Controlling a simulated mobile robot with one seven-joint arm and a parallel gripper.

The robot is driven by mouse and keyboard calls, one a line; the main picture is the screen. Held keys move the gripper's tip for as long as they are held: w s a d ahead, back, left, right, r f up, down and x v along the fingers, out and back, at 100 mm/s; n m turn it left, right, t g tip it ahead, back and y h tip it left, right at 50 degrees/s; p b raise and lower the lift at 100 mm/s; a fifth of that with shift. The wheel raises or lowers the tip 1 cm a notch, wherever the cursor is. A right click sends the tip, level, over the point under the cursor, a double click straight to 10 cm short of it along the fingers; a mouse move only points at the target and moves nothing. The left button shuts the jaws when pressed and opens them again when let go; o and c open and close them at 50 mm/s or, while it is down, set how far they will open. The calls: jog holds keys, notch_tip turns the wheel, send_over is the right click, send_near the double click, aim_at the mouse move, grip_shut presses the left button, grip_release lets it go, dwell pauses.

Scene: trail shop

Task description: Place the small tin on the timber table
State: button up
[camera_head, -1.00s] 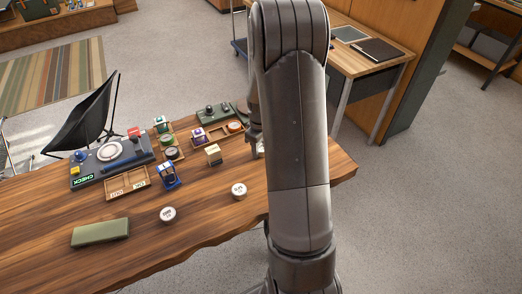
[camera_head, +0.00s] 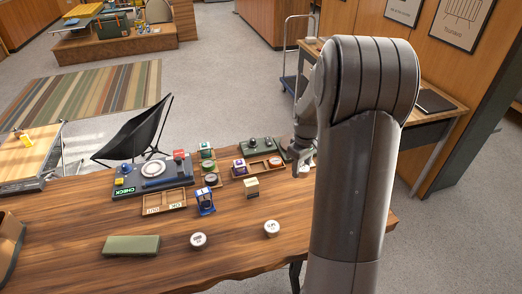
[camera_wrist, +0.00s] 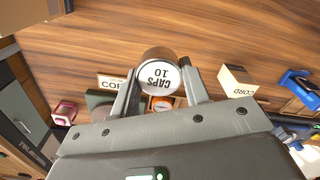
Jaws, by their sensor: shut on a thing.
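The tin lies between the two fingertips, over brown wood in the wrist view. In the head view my gripper (camera_head: 304,158) is at the right part of the timber table (camera_head: 245,262), partly hidden by my arm, with a pale bit of the tin (camera_head: 304,169) below it. I cannot tell whether the tin touches the table. Two more white-lidded tins stand on the table, one left (camera_head: 198,240) and one right (camera_head: 272,228).
A cream "CORD" box (camera_head: 251,187), a blue lantern-like item (camera_head: 205,202), a wooden tray (camera_head: 164,201), a dark "CHECK" board (camera_head: 128,190) and a green block (camera_head: 131,246) occupy the table. The front middle of the table has bare wood.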

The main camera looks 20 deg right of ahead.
jog(key=shift+a+r, duration=0.15)
jog(key=shift+r, duration=0.15)
jog(key=w+a, duration=0.4)
jog(key=a, duration=1.2)
jog(key=w+a, duration=0.4)
jog(key=a, duration=1.2)
send_over(56, 282)
notch_tip(56, 282, down, 6)
jog(key=shift+w+r, duration=0.1)
jog(key=shift+a+f, duration=0.1)
jog(key=shift+f, duration=1.95)
